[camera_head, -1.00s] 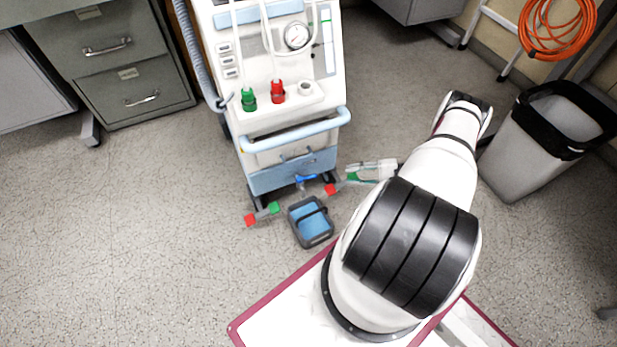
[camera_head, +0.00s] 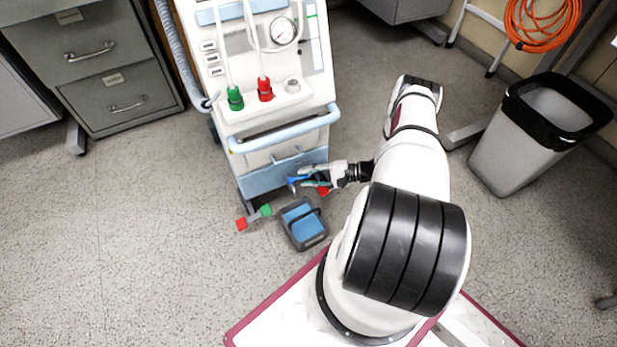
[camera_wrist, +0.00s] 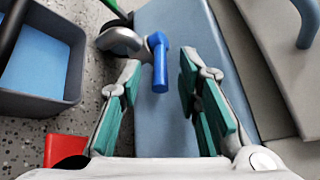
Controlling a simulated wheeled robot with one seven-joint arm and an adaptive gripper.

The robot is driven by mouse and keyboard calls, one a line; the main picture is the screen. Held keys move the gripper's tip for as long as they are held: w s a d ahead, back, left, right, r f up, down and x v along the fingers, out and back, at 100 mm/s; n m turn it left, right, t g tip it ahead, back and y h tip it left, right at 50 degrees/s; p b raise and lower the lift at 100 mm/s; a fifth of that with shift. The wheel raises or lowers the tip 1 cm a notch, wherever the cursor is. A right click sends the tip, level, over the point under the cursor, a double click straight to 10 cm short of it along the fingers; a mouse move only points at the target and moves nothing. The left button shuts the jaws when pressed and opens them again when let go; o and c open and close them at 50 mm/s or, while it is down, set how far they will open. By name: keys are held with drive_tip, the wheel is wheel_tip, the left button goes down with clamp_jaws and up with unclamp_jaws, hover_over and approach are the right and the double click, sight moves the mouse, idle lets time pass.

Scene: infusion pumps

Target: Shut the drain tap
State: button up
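The drain tap has a blue lever (camera_wrist: 160,68) on a grey metal spout (camera_wrist: 120,40), at the low front of the pump cart. In the head view the blue lever (camera_head: 293,182) shows small, just left of my gripper (camera_head: 311,176). In the wrist view my gripper (camera_wrist: 159,84) is open, its green-padded fingers on either side of the lever's line. The lever is near the fingertips, with a visible gap to the right finger. Whether the left finger touches the tap is unclear.
A grey bin with blue inside (camera_head: 303,224) stands on the floor below the tap. A waste bin (camera_head: 512,150) stands right. Floor at left is clear.

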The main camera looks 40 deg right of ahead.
drive_tip(key=shift+c, duration=0.2)
clamp_jaws()
drive_tip(key=shift+w, duration=0.1)
drive_tip(key=shift+w+d+n+g+y, duration=0.15)
drive_tip(key=shift+w+n+g+y, duration=0.05)
drive_tip(key=shift+n+g+y, duration=0.3)
drive_tip(key=shift+w+d+n+g+y, duration=0.1)
drive_tip(key=shift+w+n+g+y, duration=0.1)
drive_tip(key=shift+n+g+y, duration=0.25)
drive_tip(key=shift+o, duration=0.2)
unclamp_jaws()
